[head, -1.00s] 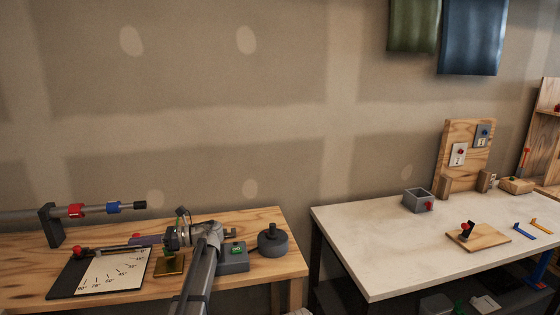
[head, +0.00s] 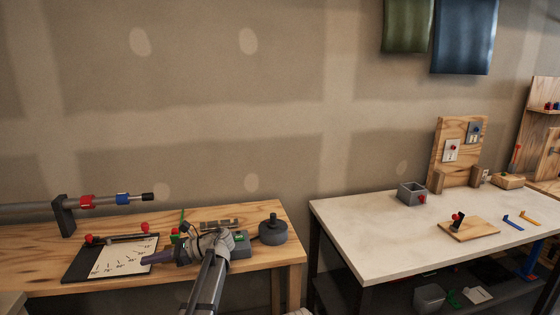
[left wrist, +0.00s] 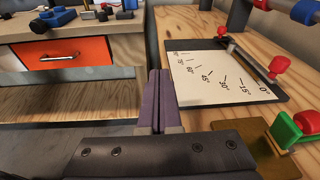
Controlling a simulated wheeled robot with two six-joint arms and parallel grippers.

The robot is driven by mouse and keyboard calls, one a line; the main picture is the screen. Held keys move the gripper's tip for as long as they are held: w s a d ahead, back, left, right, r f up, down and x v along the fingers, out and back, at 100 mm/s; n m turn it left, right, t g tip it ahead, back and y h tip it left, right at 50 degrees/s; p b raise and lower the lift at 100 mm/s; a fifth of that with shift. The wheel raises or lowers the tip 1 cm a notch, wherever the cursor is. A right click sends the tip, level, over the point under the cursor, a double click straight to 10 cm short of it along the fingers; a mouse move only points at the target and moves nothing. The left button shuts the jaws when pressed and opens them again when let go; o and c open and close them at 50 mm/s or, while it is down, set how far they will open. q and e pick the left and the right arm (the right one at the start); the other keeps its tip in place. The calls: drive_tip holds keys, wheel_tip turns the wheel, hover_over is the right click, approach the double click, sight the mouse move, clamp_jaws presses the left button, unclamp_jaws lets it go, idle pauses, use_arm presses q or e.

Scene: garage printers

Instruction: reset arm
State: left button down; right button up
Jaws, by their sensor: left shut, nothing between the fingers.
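The dial board (head: 84,262) lies on the left workbench and carries a white angle scale (head: 110,262). Its dark pointer arm (head: 115,238) lies along the far edge, with its red end knob (head: 145,227) near the 0 mark. In the left wrist view the pointer arm (left wrist: 248,52) and end knob (left wrist: 278,65) also show close to 0. My left gripper (head: 150,260) is shut and empty at the right front of the board, apart from the knob. Its purple fingers (left wrist: 160,100) are together in the wrist view. My right gripper is not seen.
A bar with red and blue rings (head: 105,200) runs behind the board. A brass plate (left wrist: 245,140) with green and red parts is beside it. A grey round knob (head: 272,231) stands farther right. The white table (head: 370,235) holds a grey box (head: 411,194).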

use_arm(q)
drive_tip(key=s+d+f+n+t+h, duration=0.1)
drive_tip(key=s+d+f+n+h, duration=0.55)
drive_tip(key=s+d, duration=0.7)
drive_tip(key=s+d+f+n+t+h, duration=0.2)
drive_tip(key=s+d+f+n+h, duration=0.35)
drive_tip(key=s+d+f, duration=0.85)
drive_tip(key=w+d+r+h+p, duration=0.1)
drive_tip(key=d+r+p, duration=0.1)
drive_tip(key=r+p, duration=0.4)
drive_tip(key=w+d+r+h+p, duration=0.1)
drive_tip(key=d+r+p, duration=0.1)
drive_tip(key=r+p, duration=0.4)
wheel_tip(320, 180, up, 3)
drive_tip(key=shift+w+d+r+m, duration=0.1)
drive_tip(key=shift+w+d+m, duration=0.15)
drive_tip(key=shift+m, duration=0.05)
